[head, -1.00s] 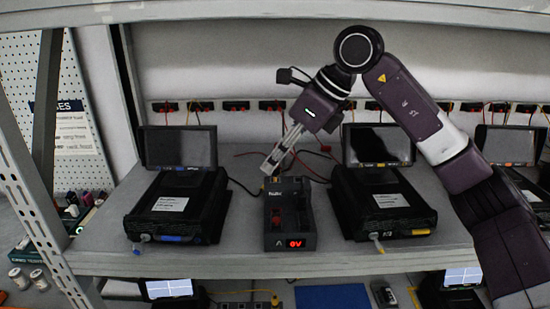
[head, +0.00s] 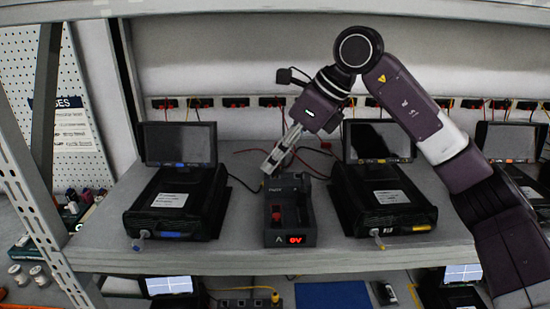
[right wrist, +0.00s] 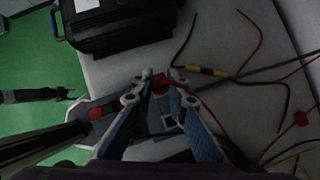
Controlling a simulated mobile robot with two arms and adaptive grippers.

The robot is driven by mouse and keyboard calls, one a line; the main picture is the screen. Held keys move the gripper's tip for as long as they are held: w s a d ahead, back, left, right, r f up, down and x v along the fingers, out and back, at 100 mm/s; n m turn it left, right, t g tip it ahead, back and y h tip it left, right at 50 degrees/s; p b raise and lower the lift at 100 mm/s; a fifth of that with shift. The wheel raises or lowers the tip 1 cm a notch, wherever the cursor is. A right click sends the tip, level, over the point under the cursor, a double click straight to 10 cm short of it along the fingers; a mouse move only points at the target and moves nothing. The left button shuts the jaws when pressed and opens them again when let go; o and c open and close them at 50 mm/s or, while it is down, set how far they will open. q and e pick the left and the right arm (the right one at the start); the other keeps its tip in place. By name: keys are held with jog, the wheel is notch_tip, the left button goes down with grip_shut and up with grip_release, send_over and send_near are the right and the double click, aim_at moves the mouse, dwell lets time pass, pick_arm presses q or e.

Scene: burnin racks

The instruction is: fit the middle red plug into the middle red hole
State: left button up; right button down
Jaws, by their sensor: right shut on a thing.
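The grey device (head: 305,225) with a red lit display (head: 295,240) stands on the shelf between two black units. It carries a red part (head: 276,213) on its top. My right gripper (head: 268,170) reaches down just behind its back end. In the right wrist view its fingertips (right wrist: 160,79) are closed on a small red plug (right wrist: 161,87), largely hidden between them, with a red wire running off to the right. The device shows below the fingers there, with a red knob (right wrist: 96,113). I cannot make out the middle red hole.
Black units with screens stand left (head: 170,205) and right (head: 385,200) of the device. Another red plug (right wrist: 300,118) and loose red and black wires lie on the shelf (head: 175,259). A row of red sockets (head: 236,104) runs along the back wall.

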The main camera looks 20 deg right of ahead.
jog(key=shift+f, duration=0.25)
dwell(0.4)
jog(key=c, duration=1.8)
grip_release()
jog(key=shift+o, duration=0.2)
jog(key=o, duration=0.4)
jog(key=shift+c, duration=0.2)
jog(key=shift+r, duration=0.1)
jog(key=shift+r+p, duration=2.15)
jog(key=shift+r, duration=0.5)
